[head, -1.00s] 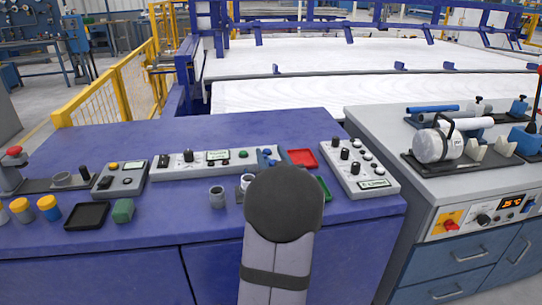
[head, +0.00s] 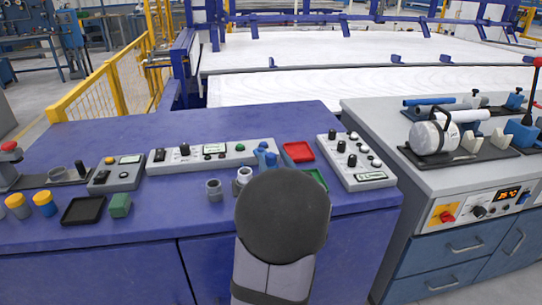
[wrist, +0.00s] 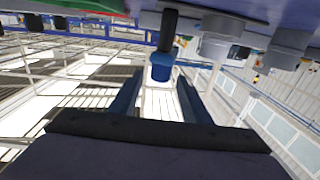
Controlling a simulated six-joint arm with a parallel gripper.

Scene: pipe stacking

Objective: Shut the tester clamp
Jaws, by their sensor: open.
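I cannot tell for certain which part is the tester clamp. On the right bench, a blue block (head: 521,134) carries an upright red-knobbed lever (head: 537,76), beside grey V-shaped supports (head: 471,142) and a white cylinder (head: 432,138). My gripper (wrist: 158,88) is open and empty in the wrist view, its dark blue fingers apart. Beyond the fingers in that view is a small blue piece with a black stem (wrist: 168,30), apart from them. In the head view, my arm's dark round link hides most of the gripper; small blue parts (head: 265,156) show just behind it.
The purple bench holds control boxes (head: 214,155), a red tray (head: 298,152), a partly hidden green tray (head: 316,178) and grey cups (head: 214,188). A black tray (head: 83,210) and a green block (head: 120,205) lie at left. The bench's back left is clear.

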